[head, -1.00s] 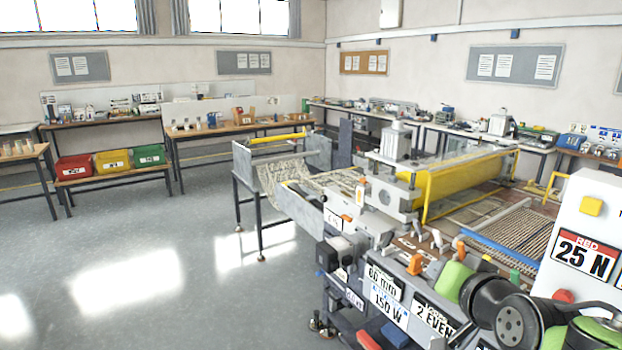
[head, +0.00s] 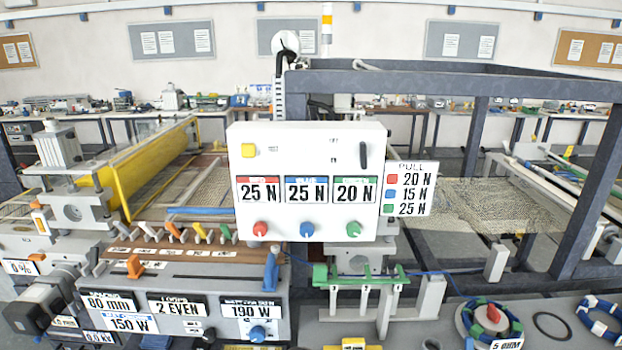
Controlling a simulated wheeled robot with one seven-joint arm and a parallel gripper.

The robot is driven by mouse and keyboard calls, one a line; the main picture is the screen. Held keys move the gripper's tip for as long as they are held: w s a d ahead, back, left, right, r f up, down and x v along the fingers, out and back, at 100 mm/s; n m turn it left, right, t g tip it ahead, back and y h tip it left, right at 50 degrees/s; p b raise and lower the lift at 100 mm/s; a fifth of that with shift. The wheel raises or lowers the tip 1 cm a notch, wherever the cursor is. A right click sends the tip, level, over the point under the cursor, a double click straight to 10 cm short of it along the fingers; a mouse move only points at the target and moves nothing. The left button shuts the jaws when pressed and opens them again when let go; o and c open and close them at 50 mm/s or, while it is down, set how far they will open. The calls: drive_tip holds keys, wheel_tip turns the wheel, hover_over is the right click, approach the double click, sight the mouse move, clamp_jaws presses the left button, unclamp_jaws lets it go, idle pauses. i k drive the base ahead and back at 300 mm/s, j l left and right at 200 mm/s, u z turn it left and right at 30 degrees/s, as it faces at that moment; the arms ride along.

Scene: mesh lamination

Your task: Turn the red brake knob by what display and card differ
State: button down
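A white control box (head: 310,140) stands in the middle of the head view. Its display row shows red 25 N (head: 259,190), blue 25 N (head: 306,190) and green 20 N (head: 355,190). Below each sits a knob of the same colour: the red brake knob (head: 260,229), the blue knob (head: 307,229) and the green knob (head: 353,229). The PULL card (head: 410,189) at the box's right edge reads red 20 N, blue 15 N, green 25 N. My gripper is not in view.
A yellow guard (head: 160,165) stands left, a dark frame (head: 470,90) right. Green clamps (head: 360,274) sit under the box, and coils (head: 488,318) lie at lower right.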

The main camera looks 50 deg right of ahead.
sight(259, 229)
drive_tip(key=z, duration=1.4)
